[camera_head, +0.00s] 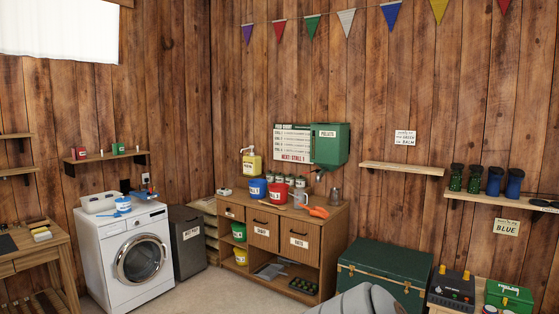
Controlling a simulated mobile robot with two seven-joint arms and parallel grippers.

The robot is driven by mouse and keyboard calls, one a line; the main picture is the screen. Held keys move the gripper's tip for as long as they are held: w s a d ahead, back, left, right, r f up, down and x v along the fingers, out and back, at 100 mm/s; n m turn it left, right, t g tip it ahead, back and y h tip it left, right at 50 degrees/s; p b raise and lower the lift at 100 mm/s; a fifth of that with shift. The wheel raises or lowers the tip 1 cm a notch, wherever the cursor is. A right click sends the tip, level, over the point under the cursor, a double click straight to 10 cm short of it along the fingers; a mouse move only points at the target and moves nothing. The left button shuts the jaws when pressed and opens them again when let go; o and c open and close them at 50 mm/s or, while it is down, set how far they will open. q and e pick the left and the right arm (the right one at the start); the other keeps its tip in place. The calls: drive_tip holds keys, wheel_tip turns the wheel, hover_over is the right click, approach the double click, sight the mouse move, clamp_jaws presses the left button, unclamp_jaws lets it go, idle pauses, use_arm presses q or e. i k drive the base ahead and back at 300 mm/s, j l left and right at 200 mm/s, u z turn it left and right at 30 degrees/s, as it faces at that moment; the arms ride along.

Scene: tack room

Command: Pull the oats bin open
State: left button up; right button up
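The wooden feed cabinet (335,238) stands against the back wall. Its front has a small drawer (231,211) at the left and two larger labelled bin fronts. The right-hand front has a label that seems to read OATS, so I take it as the oats bin (298,254). It has a dark handle above the label and looks closed, flush with the cabinet front. The middle bin front (264,243) also looks closed; its label is too small to read surely. Neither of my grippers shows; only a grey rounded part, likely mine, enters at the bottom.
A blue pail (258,189), a red pail (277,193) and an orange scoop (318,212) stand on the cabinet. A green trunk (384,270) is close at its right. A dark bin (188,243) and a washing machine (125,262) stand left. Floor before the cabinet is clear.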

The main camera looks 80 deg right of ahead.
sight(300, 241)
drive_tip(key=z, duration=2.65)
drive_tip(key=i+j+u, duration=0.3)
drive_tip(key=i, duration=0.25)
drive_tip(key=i+j+u, duration=0.15)
drive_tip(key=i+u, duration=0.15)
drive_tip(key=i, duration=0.3)
drive_tip(key=i+u, duration=0.3)
drive_tip(key=i, duration=0.3)
drive_tip(key=i+z, duration=0.1)
drive_tip(key=i, duration=0.4)
drive_tip(key=i+j+z, duration=0.15)
drive_tip(key=i, duration=0.4)
drive_tip(key=i+j+z, duration=0.1)
drive_tip(key=i, duration=0.4)
drive_tip(key=i+j+z, duration=0.25)
drive_tip(key=i+z, duration=0.15)
drive_tip(key=i+j+z, duration=0.85)
drive_tip(key=i+j, duration=0.1)
